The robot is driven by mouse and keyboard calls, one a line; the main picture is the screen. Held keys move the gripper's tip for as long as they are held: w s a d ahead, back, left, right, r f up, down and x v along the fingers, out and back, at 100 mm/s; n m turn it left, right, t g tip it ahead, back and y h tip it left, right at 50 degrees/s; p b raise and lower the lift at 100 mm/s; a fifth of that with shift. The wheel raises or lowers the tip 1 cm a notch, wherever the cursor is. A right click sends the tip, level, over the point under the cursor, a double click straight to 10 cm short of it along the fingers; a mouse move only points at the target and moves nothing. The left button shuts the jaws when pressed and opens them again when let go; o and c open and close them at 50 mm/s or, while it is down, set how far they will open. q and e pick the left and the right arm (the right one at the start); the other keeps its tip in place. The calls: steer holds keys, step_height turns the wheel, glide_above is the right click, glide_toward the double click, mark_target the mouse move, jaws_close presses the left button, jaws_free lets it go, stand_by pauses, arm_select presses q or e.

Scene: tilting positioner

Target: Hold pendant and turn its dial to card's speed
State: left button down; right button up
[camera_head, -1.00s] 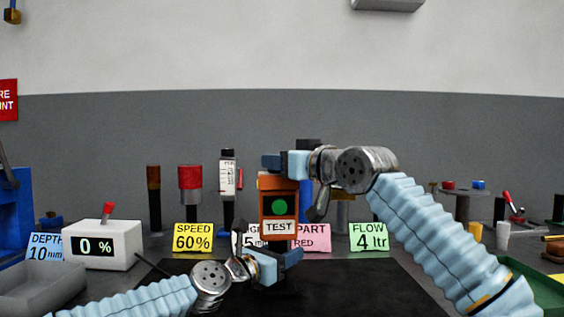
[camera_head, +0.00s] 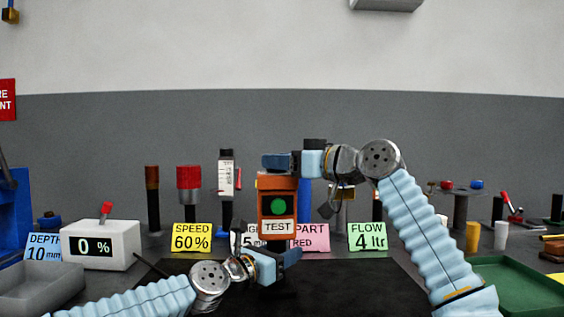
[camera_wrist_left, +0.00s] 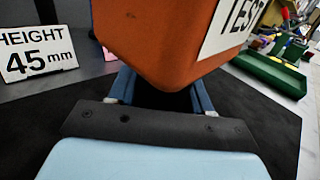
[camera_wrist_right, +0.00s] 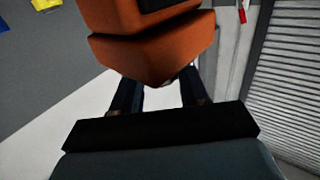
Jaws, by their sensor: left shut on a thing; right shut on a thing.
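The orange pendant (camera_head: 277,230) stands upright above the dark mat, with a green button and a TEST label facing me. My left gripper (camera_head: 288,258) is shut on its lower end; the orange body also fills the top of the left wrist view (camera_wrist_left: 160,30). My right gripper (camera_head: 280,161) is shut at the pendant's top end. The right wrist view shows the orange body (camera_wrist_right: 150,50) just beyond the fingers; the dial is not clearly seen. The yellow speed card (camera_head: 192,238) reads SPEED 60%. The white display box (camera_head: 100,245) reads 0 %.
Other cards stand behind: blue DEPTH (camera_head: 44,247), pink PART (camera_head: 312,238), green FLOW (camera_head: 367,237), and a HEIGHT 45 mm card (camera_wrist_left: 38,55). A grey tray (camera_head: 40,290) is at left, a green tray (camera_head: 515,285) at right. The black mat (camera_head: 350,285) is clear.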

steer(key=o, duration=1.1)
steer(key=shift+c, duration=0.2)
steer(key=shift+s+d, duration=0.25)
steer(key=shift+d, duration=0.15)
steer(key=v, duration=1.1)
steer(key=shift+s, duration=0.1)
arm_select(q)
steer(key=c, duration=0.8)
jaws_free()
steer(key=o, duration=0.4)
